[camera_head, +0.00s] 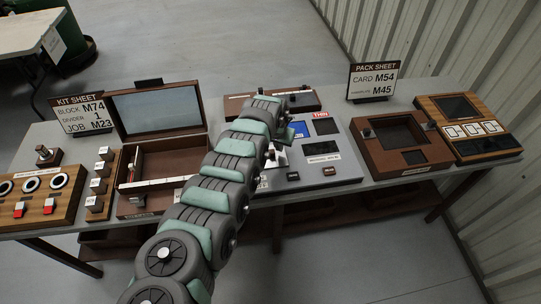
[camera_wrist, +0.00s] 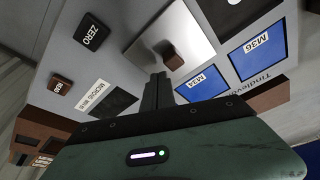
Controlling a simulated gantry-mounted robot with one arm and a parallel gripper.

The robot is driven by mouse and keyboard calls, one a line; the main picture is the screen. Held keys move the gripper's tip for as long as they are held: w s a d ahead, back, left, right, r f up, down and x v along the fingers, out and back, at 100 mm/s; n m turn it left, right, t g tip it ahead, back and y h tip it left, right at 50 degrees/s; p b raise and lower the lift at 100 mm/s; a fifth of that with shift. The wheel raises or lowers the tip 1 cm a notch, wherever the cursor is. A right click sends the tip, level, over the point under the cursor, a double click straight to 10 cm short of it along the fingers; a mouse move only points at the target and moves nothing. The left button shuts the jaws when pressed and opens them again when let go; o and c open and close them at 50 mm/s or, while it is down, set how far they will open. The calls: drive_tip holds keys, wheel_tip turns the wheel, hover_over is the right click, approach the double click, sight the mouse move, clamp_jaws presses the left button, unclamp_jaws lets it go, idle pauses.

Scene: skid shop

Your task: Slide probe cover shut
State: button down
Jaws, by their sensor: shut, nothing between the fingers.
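The probe cover looks like a pale metal plate (camera_wrist: 158,42) with a brown block knob (camera_wrist: 173,58), on the grey instrument panel. The arm partly hides the plate in the head view (camera_head: 281,158). My gripper (camera_wrist: 158,82) is shut and empty, with its fingers close beside the knob. I cannot tell whether they touch it. Whatever lies under the plate is hidden.
Blue windows marked M74 (camera_wrist: 202,83) and M36 (camera_wrist: 257,50) lie beside the plate. A ZERO button (camera_wrist: 92,31) is on the other side. An open lidded box (camera_head: 168,152) stands left of the arm and a brown tray unit (camera_head: 400,145) right.

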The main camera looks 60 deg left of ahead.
drive_tip(key=shift+f+b, duration=0.45)
drive_tip(key=shift+f, duration=0.75)
drive_tip(key=shift+r+p, duration=0.35)
drive_tip(key=shift+p, duration=0.25)
